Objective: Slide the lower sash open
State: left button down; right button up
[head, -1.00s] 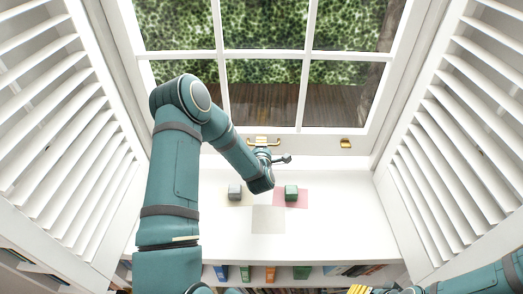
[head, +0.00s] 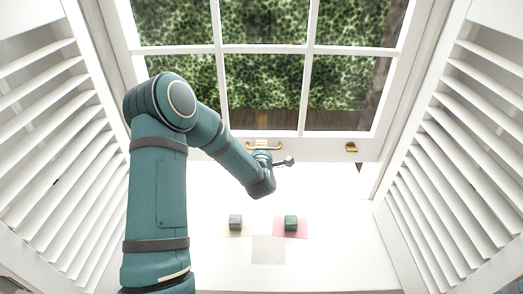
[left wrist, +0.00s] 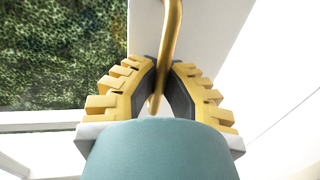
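The white-framed lower sash (head: 310,146) has a gold handle (head: 277,146) on its bottom rail. A bright gap shows between this rail and the white sill. My left gripper (head: 262,157) is at the handle, partly hidden by my forearm. In the left wrist view, the yellow-ridged fingers of my left gripper (left wrist: 161,88) close around the gold handle bar (left wrist: 171,35), which runs between their dark pads. My right gripper is not in view.
A grey block (head: 235,222) and a green block (head: 291,222) stand on coloured patches on the sill (head: 340,240). A second gold fitting (head: 351,147) is on the rail's right. Louvred shutters flank the window on the left (head: 50,130) and right (head: 450,140).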

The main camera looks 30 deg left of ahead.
pick_arm(q)
jog(key=c, duration=1)
grip_release()
jog(key=shift+c, duration=0.2)
jog(key=v, duration=1.2)
jog(key=s+d+f+m+g+h, duration=0.2)
jog(key=s+d+f+m+h, duration=0.1)
jog(key=d+f+m, duration=0.3)
jog(key=s+d+f+m+g+h, duration=0.3)
jog(key=s+d+f+m+h, duration=0.1)
jog(key=d+f+m, duration=0.2)
jog(key=s+d+f+m+g+h, duration=0.3)
jog(key=d+f+m+h, duration=0.1)
jog(key=d+f+m, duration=0.2)
jog(key=shift+s+d+f, duration=0.35)
jog(key=shift+d+f, duration=0.25)
jog(key=shift+d, duration=0.15)
jog(key=s+d+f+m+g, duration=0.1)
jog(key=s, duration=0.1)
jog(key=s+m+g+h, duration=0.1)
jog(key=s+m, duration=0.1)
jog(key=s+d+f+m+g, duration=0.1)
jog(key=s+g, duration=0.1)
jog(key=shift+s+d+f+m, duration=0.3)
jog(key=shift+d+m, duration=0.05)
jog(key=shift+m, duration=0.05)
